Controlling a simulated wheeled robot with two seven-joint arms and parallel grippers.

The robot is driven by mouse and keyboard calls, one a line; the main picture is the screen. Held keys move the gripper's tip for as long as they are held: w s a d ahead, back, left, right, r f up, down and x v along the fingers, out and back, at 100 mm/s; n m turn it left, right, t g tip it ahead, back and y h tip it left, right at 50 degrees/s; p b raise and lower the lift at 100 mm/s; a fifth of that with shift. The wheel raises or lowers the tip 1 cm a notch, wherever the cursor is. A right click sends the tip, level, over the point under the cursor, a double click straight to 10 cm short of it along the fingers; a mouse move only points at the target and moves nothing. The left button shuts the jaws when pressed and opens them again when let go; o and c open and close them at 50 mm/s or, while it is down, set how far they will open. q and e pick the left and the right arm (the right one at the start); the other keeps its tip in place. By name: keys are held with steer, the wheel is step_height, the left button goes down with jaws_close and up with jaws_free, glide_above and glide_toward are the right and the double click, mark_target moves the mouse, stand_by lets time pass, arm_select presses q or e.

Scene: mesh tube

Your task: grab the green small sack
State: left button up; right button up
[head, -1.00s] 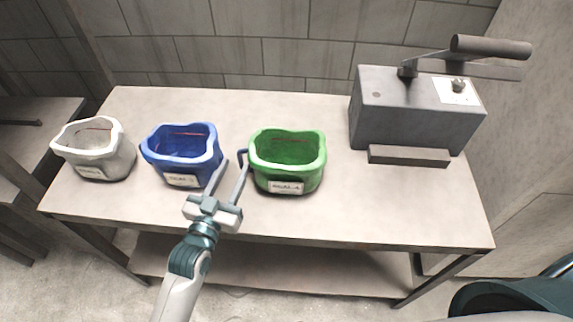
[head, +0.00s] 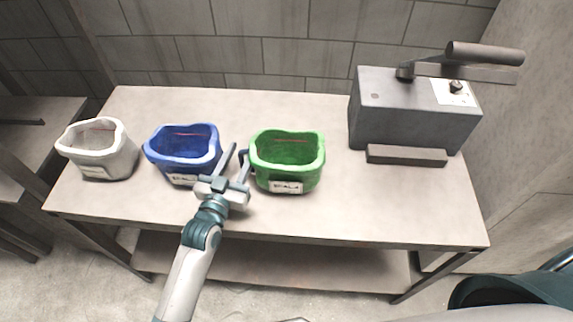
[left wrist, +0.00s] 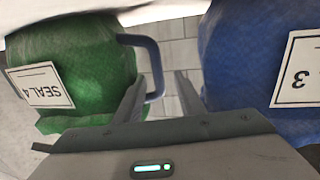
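The green sack (head: 288,165) stands open-topped on the table, with a white label on its front and a blue-grey handle (head: 246,160) on its left side. My left gripper (head: 239,152) is open, with its fingers between the blue sack and the green sack, close to that handle. In the left wrist view the green sack (left wrist: 85,70) is at the left, labelled "SEAL 4", and its handle (left wrist: 155,62) reaches toward the open fingers of my left gripper (left wrist: 160,88). One finger overlaps the handle's end; I cannot tell if they touch. My right gripper is not in view.
A blue sack (head: 183,152) stands just left of my left gripper, and a white sack (head: 98,152) farther left. A grey machine with a lever (head: 400,112) stands at the table's back right. The table (head: 370,215) is clear at front right.

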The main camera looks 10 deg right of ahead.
arm_select(q)
jaws_close()
